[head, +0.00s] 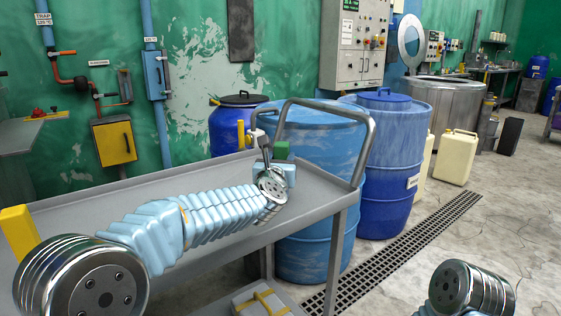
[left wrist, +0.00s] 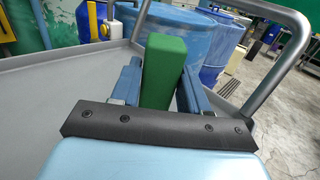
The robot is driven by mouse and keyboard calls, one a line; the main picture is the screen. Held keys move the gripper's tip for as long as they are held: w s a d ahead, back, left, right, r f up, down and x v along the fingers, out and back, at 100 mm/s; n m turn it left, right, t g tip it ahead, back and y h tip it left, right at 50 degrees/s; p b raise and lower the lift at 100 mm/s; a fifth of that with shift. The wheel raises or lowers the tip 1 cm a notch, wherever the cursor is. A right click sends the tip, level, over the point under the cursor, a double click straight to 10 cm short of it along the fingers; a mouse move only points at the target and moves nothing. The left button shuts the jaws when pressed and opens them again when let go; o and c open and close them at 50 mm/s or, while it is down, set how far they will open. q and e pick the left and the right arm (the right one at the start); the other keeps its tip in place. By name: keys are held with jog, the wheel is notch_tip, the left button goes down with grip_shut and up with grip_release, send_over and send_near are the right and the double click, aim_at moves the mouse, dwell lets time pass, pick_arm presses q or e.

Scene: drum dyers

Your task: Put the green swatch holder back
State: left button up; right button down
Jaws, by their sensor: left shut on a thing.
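The green swatch holder (head: 282,150) is a plain green block near the right end of the grey cart (head: 105,190), close to its tubular handle. It also shows upright in the left wrist view (left wrist: 164,72), between the blue fingers. My left gripper (head: 279,162) is shut on it, with its light blue body below and the arm reaching in over the cart. The holder's lower end is hidden by the gripper, so I cannot tell its height above the tray. My right gripper is out of view; only part of my right arm shows at the bottom right.
A yellow block (head: 18,232) stands at the cart's left end. The cart's handle (head: 366,135) rises just right of the gripper. Blue barrels (head: 398,150) stand behind. A floor drain (head: 420,240) runs past the cart. Most of the visible tray is bare.

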pick_arm(q)
jog(key=o, duration=1.3)
jog(key=s+b, duration=0.1)
jog(key=s, duration=0.3)
jog(key=s+a+b, duration=0.1)
jog(key=s, duration=0.3)
jog(key=s+a+b, duration=0.1)
jog(key=s, duration=0.3)
jog(key=shift+d, duration=0.1)
